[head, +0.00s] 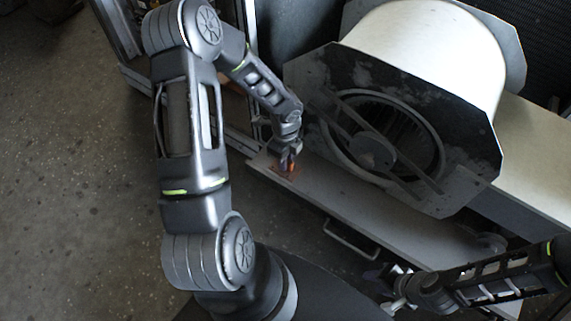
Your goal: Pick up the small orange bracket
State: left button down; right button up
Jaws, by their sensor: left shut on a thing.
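The small orange bracket (291,167) is at the left end of the light grey shelf in front of the blower housing. My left gripper (286,164) reaches down from above and is shut on the bracket. The fingers hide part of it, and I cannot tell whether it still touches the shelf. My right gripper (392,299) is low at the right, near the shelf's front edge and away from the bracket. It is small and dark, and its jaw opening is unclear.
The blower housing (462,155), with a white drum and round dark opening, stands just right of my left gripper. The shelf (375,215) is mostly bare in front of it. A metal handle (350,240) sticks out below the shelf edge. Open floor (80,200) lies at the left.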

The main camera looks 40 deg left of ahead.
pick_arm(q)
notch_tip(320, 180, up, 10)
jog(key=shift+r+p, duration=0.1)
jog(key=shift+p, duration=0.95)
